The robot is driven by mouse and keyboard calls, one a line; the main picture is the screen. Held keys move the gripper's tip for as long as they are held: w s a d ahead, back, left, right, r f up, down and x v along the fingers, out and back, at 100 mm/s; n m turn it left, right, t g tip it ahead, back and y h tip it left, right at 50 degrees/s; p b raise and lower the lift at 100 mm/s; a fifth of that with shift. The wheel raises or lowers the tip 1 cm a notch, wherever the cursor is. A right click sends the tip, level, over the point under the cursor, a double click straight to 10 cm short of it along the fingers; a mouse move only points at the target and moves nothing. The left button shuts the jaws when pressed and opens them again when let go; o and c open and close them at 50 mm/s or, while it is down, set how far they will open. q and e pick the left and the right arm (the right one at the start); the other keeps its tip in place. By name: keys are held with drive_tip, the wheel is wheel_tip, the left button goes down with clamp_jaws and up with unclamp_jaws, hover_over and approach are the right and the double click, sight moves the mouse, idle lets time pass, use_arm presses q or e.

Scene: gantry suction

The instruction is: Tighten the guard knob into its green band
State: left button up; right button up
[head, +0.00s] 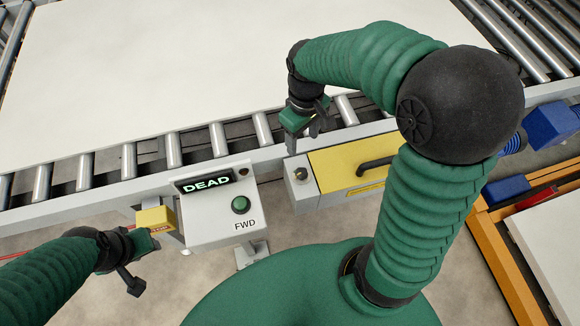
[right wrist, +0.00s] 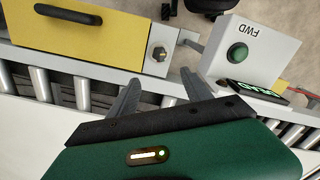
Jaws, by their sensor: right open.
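The guard knob (head: 300,173) is a small dark knob on a pale grey plate at the left end of the yellow guard (head: 345,165). In the right wrist view the knob (right wrist: 160,54) is black with a yellow mark. I cannot make out a green band around it. My right gripper (head: 303,140) is open and empty, above the rollers just behind the knob. In the right wrist view its spread fingers (right wrist: 160,88) point towards the knob, apart from it. My left gripper (head: 145,264) is near the yellow box (head: 156,218); its jaws are unclear.
A grey control box (head: 215,215) with a green button, "FWD" and a "DEAD" display stands left of the knob. A black handle (head: 377,165) rises from the guard. A large pale panel (head: 180,65) lies on the rollers. A red cord (head: 15,256) runs left.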

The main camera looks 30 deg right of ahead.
drive_tip(key=b, duration=0.1)
hover_over(301, 172)
wheel_tip(301, 172, down, 6)
wheel_tip(301, 172, down, 9)
drive_tip(key=shift+a+f+b, duration=0.1)
drive_tip(key=shift+f+b, duration=0.1)
drive_tip(key=shift+b, duration=0.45)
drive_tip(key=shift+f, duration=0.3)
use_arm(q)
drive_tip(key=shift+s+d+f, duration=0.1)
drive_tip(key=shift+d+f, duration=0.05)
drive_tip(key=shift+f, duration=0.45)
drive_tip(key=shift+s+d+f, duration=0.1)
drive_tip(key=shift+d+f, duration=0.05)
drive_tip(key=shift+f, duration=0.4)
use_arm(e)
drive_tip(key=shift+d+f, duration=0.15)
drive_tip(key=shift+d, duration=0.1)
use_arm(q)
drive_tip(key=shift+a, duration=0.1)
use_arm(e)
drive_tip(key=shift+a, duration=0.1)
clamp_jaws()
